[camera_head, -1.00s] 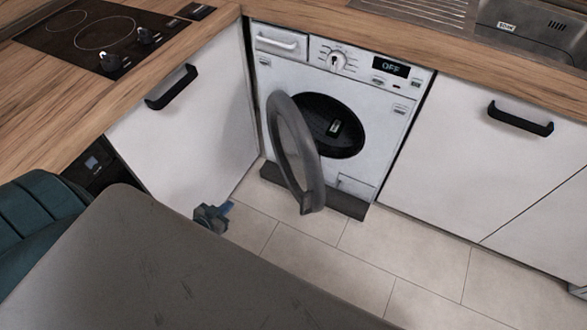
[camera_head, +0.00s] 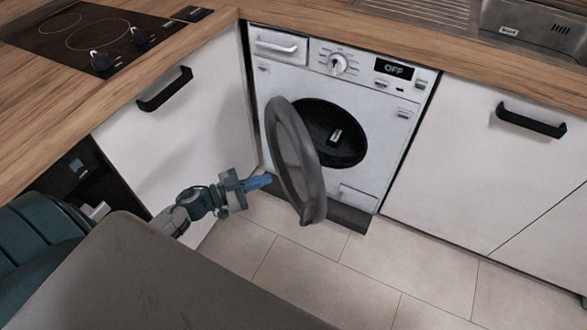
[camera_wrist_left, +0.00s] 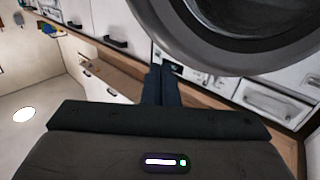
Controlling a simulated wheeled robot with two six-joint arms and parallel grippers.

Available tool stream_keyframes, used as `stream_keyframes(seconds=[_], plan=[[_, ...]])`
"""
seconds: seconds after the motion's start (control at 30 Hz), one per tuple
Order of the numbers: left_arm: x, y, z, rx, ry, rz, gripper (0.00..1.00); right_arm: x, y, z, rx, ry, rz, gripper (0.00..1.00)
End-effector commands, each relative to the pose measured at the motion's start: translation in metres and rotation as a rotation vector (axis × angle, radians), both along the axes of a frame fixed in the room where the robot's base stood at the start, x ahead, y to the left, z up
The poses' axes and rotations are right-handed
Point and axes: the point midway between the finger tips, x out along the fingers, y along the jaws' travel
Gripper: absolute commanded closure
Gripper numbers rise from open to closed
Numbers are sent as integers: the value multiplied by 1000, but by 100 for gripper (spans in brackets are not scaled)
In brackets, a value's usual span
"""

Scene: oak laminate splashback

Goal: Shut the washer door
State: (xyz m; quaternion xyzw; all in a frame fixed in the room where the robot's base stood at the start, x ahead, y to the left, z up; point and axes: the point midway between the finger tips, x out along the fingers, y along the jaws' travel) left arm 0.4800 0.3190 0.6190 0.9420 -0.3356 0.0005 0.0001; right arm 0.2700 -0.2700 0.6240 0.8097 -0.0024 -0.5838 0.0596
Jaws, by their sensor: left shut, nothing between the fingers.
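The white washer (camera_head: 350,75) stands under the oak worktop, its display reading OFF. Its round grey-rimmed door (camera_head: 284,150) hangs open toward me, swung out to the left, and the dark drum opening (camera_head: 338,135) shows behind it. My left gripper (camera_head: 268,181) is shut and empty, low and just left of the door's outer face; I cannot tell if its blue fingertips touch the door. In the left wrist view the door's rim (camera_wrist_left: 225,55) looms large above the shut fingers (camera_wrist_left: 158,85). My right gripper is not in view.
A white cabinet with a black handle (camera_head: 165,89) stands left of the washer, close to my left arm. Another cabinet (camera_head: 480,150) is to the right. A hob (camera_head: 100,35) and sink (camera_head: 535,30) are in the worktop. Tiled floor (camera_head: 330,270) is clear in front.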

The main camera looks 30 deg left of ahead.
Motion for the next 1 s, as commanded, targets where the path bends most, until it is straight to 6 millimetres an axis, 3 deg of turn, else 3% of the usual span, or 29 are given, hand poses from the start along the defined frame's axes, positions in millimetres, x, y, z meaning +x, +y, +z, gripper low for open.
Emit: stream_keyframes(seconds=[0.2,0.43,1.0], plan=[[39,-31,2,-4,-5,3,100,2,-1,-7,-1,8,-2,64],[66,-53,0,-2,-1,3,100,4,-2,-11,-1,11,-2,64],[76,-61,0,1,1,3,100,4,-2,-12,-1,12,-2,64]])
